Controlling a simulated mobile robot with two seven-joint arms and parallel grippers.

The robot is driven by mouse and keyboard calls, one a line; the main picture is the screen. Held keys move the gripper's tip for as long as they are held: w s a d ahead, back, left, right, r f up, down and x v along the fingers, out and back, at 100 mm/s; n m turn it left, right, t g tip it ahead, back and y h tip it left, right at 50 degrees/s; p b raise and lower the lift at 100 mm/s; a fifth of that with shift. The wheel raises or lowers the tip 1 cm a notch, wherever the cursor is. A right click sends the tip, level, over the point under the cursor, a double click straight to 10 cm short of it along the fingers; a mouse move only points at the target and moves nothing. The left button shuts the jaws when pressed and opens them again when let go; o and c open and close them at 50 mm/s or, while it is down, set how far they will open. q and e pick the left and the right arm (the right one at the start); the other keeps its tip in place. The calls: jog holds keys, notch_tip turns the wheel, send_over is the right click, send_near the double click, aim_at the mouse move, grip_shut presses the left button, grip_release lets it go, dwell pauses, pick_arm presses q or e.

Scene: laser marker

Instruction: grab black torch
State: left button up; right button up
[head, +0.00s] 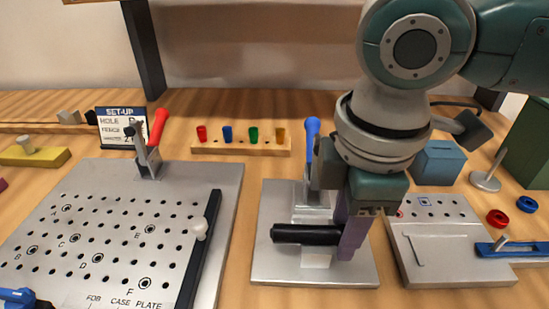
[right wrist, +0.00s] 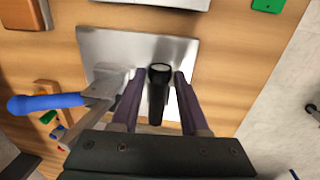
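The black torch (head: 305,234) lies level across a small light block on a square metal plate (head: 270,262) in the middle of the head view. My right gripper (head: 350,235) is at the torch's right part, pointing down. In the right wrist view the torch (right wrist: 159,85) lies between the two purple fingers of the open right gripper (right wrist: 157,90). A gap shows on each side of the torch, so the fingers appear apart from it. My left gripper is not clearly in view; only a blue piece shows at the lower left of the head view.
A toggle clamp with a blue handle (head: 312,135) stands on the same plate behind the torch, close to my right gripper. A perforated plate (head: 100,190) lies left. A metal fixture (head: 450,250) lies right. A wooden rack (head: 240,146) with coloured pegs is behind.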

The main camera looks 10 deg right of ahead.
grip_shut()
dwell(0.4)
